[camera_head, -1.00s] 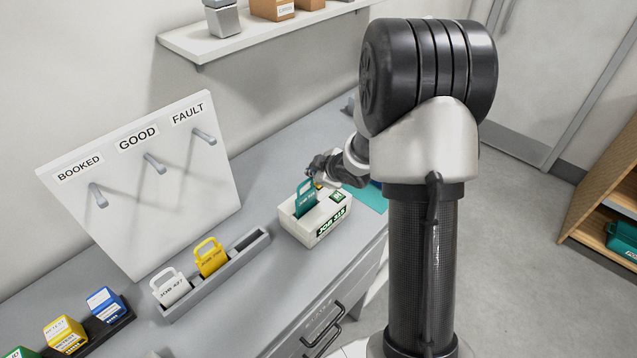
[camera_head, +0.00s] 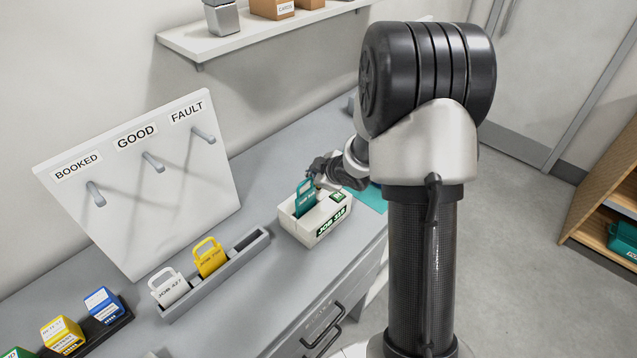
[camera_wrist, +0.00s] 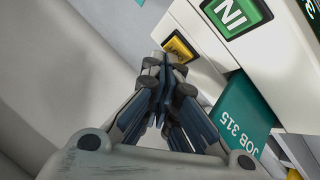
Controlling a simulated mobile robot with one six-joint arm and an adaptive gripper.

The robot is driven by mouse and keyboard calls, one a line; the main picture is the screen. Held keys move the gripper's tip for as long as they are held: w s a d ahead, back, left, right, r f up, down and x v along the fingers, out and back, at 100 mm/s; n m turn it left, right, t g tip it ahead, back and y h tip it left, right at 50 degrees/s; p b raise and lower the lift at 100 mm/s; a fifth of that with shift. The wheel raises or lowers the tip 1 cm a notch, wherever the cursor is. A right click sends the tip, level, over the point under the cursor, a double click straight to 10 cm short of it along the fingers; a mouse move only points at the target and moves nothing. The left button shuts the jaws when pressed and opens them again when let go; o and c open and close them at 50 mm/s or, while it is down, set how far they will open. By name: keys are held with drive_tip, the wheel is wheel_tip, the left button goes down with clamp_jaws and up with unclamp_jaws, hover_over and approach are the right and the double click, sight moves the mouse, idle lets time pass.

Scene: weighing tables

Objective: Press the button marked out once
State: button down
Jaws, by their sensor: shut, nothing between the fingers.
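A white box (camera_head: 296,232) marked JOB 315 stands on the grey bench, with a teal card (camera_head: 304,199) upright in its slot. In the wrist view, the box top carries a green button (camera_wrist: 232,14) marked IN and a yellow button (camera_wrist: 181,47) whose marking is mostly covered by my fingers. The teal card (camera_wrist: 243,112) reads JOB 315 there. My gripper (camera_wrist: 166,62) is shut and empty, its fingertips at the edge of the yellow button; I cannot tell whether they touch it. In the head view, my gripper (camera_head: 318,182) is at the box's far side.
A grey rack (camera_head: 222,276) left of the box holds a white card (camera_head: 170,289) and a yellow card (camera_head: 209,258). A board (camera_head: 150,200) with pegs labelled BOOKED, GOOD and FAULT stands behind. Coloured boxes (camera_head: 103,304) sit at lower left. A shelf (camera_head: 250,38) hangs above.

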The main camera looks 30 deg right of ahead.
drive_tip(key=shift+f, duration=0.35)
idle(0.5)
drive_tip(key=shift+r+p, duration=0.55)
drive_tip(key=shift+r, duration=0.25)
wheel_tip(320, 180, up, 5)
drive_tip(key=p, duration=0.5)
drive_tip(key=shift+r, duration=0.1)
idle(0.4)
